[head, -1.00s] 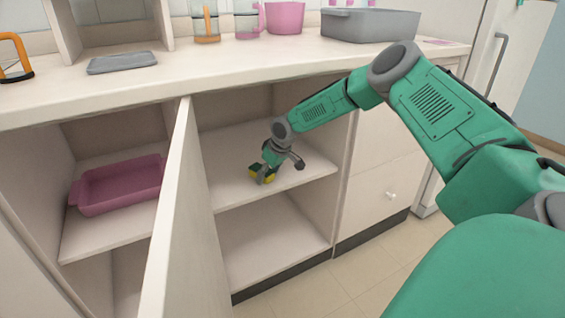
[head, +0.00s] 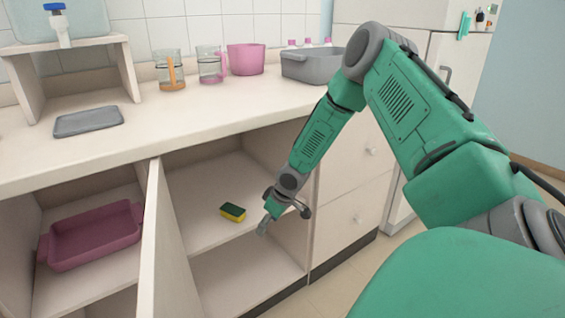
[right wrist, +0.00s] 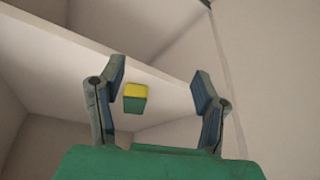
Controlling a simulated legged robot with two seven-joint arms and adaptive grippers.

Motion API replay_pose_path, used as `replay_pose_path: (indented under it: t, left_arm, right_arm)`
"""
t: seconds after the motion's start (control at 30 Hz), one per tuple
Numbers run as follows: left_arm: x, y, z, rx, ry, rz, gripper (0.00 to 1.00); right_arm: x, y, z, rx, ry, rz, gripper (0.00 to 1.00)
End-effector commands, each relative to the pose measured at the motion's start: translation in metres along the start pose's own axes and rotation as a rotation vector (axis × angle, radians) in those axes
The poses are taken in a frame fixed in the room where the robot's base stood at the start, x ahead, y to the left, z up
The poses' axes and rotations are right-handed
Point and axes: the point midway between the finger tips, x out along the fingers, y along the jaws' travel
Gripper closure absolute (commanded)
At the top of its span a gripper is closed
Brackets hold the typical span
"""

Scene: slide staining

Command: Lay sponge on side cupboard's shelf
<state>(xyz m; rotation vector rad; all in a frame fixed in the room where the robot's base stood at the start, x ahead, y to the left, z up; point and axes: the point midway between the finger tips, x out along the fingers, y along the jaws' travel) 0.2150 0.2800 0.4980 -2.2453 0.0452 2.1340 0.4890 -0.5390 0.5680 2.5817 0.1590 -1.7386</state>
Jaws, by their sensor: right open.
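The sponge (head: 233,212), yellow and dark green, lies on the cupboard's shelf (head: 205,185) in the head view. It also shows in the right wrist view (right wrist: 135,97), beyond my fingers and between them, near the shelf's edge. My right gripper (head: 263,226) is open and empty, in front of the shelf and to the right of the sponge, apart from it. Its two spread fingers show in the right wrist view (right wrist: 160,95). My left gripper is not in view.
The countertop (head: 190,120) above holds a grey tray (head: 88,121), jugs, a pink pot (head: 246,60) and a grey basin (head: 312,66).

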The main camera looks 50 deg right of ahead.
Motion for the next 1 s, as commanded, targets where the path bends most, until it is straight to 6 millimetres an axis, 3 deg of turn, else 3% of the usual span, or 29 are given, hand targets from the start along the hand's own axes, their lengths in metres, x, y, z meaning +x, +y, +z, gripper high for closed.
replay_pose_path:
  t: [0.07, 0.17, 0.2, 0.3, 0.4, 0.5, 0.63, 0.77, 1.0]
  left_arm:
    - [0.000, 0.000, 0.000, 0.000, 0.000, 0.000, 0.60]
    - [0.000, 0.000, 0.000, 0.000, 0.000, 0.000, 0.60]
    - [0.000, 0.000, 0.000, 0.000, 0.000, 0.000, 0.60]
    - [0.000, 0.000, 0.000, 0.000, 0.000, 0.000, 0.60]
    - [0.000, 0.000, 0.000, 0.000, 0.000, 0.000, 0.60]
    - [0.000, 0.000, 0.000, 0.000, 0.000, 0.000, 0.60]
    - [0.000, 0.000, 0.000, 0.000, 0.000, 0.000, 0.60]
    - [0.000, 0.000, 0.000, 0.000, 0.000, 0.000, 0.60]
    - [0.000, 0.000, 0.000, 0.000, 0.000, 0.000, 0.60]
  right_arm:
    - [0.010, -0.050, 0.008, -0.011, -0.024, -0.054, 0.42]
    - [0.023, -0.130, 0.037, 0.004, -0.071, -0.127, 0.42]
    - [0.027, -0.162, 0.056, 0.015, -0.098, -0.146, 0.42]
    - [0.028, -0.225, 0.113, 0.046, -0.172, -0.152, 0.42]
    - [0.018, -0.262, 0.171, 0.063, -0.243, -0.110, 0.42]
    - [0.004, -0.276, 0.217, 0.059, -0.293, -0.046, 0.42]
    - [-0.012, -0.279, 0.252, 0.043, -0.327, 0.023, 0.42]
    - [-0.018, -0.278, 0.262, 0.036, -0.335, 0.049, 0.42]
    - [-0.018, -0.279, 0.261, 0.037, -0.333, 0.051, 0.42]
